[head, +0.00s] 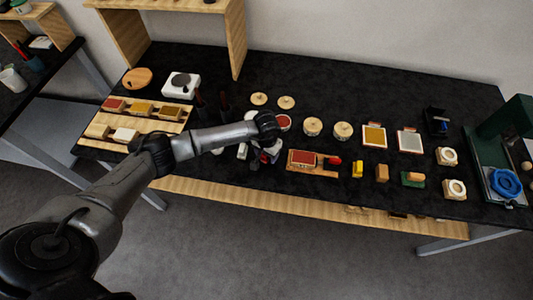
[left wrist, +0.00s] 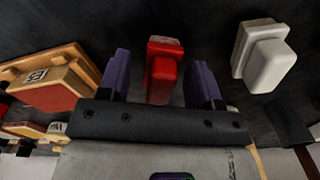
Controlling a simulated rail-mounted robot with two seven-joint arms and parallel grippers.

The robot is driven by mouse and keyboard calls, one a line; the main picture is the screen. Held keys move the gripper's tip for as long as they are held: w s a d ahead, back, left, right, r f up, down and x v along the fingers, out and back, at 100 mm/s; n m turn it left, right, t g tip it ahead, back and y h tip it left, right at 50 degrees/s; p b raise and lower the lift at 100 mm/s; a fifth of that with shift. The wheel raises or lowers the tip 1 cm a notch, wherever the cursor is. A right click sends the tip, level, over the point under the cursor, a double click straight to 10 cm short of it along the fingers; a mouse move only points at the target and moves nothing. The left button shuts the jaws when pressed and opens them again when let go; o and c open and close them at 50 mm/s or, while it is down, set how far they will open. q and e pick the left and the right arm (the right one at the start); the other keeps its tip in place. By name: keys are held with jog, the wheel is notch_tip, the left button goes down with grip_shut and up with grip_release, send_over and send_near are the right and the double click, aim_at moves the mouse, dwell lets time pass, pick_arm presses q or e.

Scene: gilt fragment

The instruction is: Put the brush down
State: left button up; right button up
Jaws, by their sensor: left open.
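My left gripper (head: 266,158) is low over the black table (head: 335,90), left of a wooden tray with a red block. In the left wrist view the gripper (left wrist: 162,75) is open, its two purple fingers apart. A red stepped block (left wrist: 163,72) shows between them, with dark gaps on both sides. A similar white block (left wrist: 265,55) lies right of the fingers in that view. I cannot tell for sure which thing is the brush. My forearm and hand hide part of the table. My right gripper is not in view.
The wooden tray (head: 312,172) is close beside the gripper. Round lidded pots (head: 343,129), framed pads (head: 374,136) and small blocks stand to the right. A wooden rack (head: 150,117) is at the left and a green press (head: 500,120) at the far right. The back middle is free.

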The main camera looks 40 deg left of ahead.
pick_arm(q)
notch_tip(320, 180, up, 11)
jog(key=shift+r, duration=0.15)
